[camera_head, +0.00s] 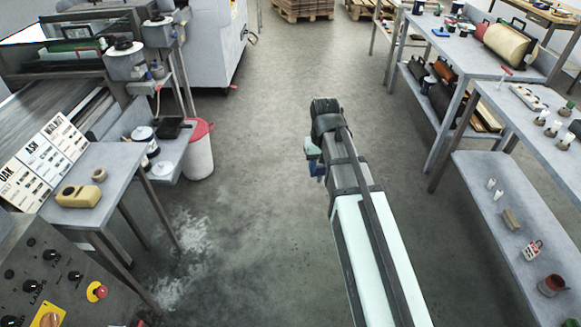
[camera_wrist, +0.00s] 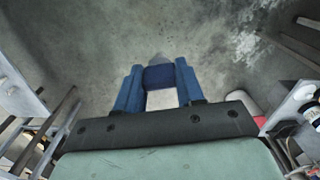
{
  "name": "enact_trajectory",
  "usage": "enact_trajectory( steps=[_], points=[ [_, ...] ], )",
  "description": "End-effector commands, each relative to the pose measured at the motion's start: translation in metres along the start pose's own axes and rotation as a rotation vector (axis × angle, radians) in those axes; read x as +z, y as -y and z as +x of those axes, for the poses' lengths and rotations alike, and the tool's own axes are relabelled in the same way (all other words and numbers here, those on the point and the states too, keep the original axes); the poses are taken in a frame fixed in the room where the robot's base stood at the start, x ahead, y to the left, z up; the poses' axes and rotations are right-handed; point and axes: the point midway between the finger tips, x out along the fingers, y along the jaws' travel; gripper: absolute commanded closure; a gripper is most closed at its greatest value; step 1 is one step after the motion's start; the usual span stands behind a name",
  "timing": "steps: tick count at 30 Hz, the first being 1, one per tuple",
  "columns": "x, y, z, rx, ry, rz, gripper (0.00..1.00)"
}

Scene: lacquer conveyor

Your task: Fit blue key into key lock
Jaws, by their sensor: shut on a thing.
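My gripper (camera_wrist: 158,90) is shut on the blue key (camera_wrist: 159,76), whose dark blue body sits between the two blue fingers in the wrist view. A grey tip of the key points away beyond the fingers. In the head view my gripper (camera_head: 317,169) shows only as a small blue part beside the arm, over open floor; the key cannot be made out there. A grey control panel (camera_head: 30,262) stands at the lower left. It bears a yellow plate (camera_head: 48,317) with a dark round fitting, cut by the frame; I cannot tell if this is the key lock. My gripper is well apart from the panel.
The panel also has black knobs and a red button (camera_head: 97,291). A small table (camera_head: 104,205) with a yellow block stands behind it. A white bin (camera_head: 199,158) is at the left. Shelves (camera_head: 500,190) line the right. The middle floor is clear.

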Motion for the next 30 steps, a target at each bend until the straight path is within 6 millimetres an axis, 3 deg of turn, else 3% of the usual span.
enact_trajectory(
  steps=[1, 6, 21, 30],
  points=[
    [0.002, -0.015, 0.0, 0.0, 0.0, 0.024, 0.92],
    [0.004, -0.046, 0.001, 0.0, 0.001, 0.074, 0.92],
    [0.011, -0.099, 0.001, 0.0, 0.001, 0.162, 0.92],
    [0.006, -0.065, 0.001, 0.0, 0.001, 0.106, 0.92]
  ],
)
